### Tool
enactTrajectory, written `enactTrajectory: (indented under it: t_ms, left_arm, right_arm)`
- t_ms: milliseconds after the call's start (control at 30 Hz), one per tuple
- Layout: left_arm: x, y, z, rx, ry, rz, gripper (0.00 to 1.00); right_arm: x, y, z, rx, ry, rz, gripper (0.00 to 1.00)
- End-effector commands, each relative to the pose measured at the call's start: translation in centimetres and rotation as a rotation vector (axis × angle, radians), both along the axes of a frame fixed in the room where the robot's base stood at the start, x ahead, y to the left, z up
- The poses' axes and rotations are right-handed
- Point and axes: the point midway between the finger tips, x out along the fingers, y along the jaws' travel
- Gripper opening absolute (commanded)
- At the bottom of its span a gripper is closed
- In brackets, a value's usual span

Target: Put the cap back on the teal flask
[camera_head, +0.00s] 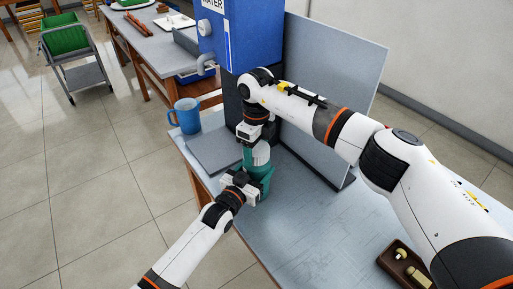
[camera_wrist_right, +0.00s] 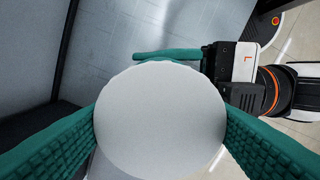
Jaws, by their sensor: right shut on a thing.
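The teal flask (camera_head: 265,178) stands upright on the grey-blue table, below my right gripper. The pale round cap (camera_wrist_right: 160,120) fills the middle of the right wrist view, between the teal pads of my right gripper (camera_wrist_right: 160,135), which is shut on it. In the head view the right gripper (camera_head: 254,143) points down over the flask's top. Whether the cap touches the flask is hidden. My left gripper (camera_head: 243,189) is low at the flask's near left side; it also shows in the right wrist view (camera_wrist_right: 190,56). Its grip on the flask is unclear.
A blue mug (camera_head: 186,115) stands at the table's left edge, behind the flask. A blue water container (camera_head: 240,35) and a grey upright panel (camera_head: 330,75) stand behind. A brown tray (camera_head: 393,262) with small pale objects lies at front right. The table's front middle is clear.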

Motion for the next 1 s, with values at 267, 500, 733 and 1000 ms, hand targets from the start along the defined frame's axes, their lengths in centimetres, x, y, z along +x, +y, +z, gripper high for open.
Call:
enactTrajectory:
  t_ms: [267, 500, 733, 1000]
  left_arm:
    - [0.0, 0.0, -0.1, 0.001, 0.002, 0.000, 0.03]
    - [0.0, 0.0, -0.1, 0.001, 0.002, 0.000, 0.03]
    - [0.0, 0.0, -0.1, 0.001, 0.002, 0.000, 0.03]
    - [0.0, 0.0, -0.1, 0.001, 0.002, 0.000, 0.03]
  right_arm:
    - [0.0, 0.0, 0.0, -0.001, -0.001, 0.000, 0.91]
    - [0.0, 0.0, 0.0, -0.001, -0.001, 0.000, 0.91]
    - [0.2, 0.0, 2.1, 0.000, -0.005, -0.001, 0.91]
    - [0.1, 0.0, 7.9, 0.000, -0.005, -0.001, 0.91]
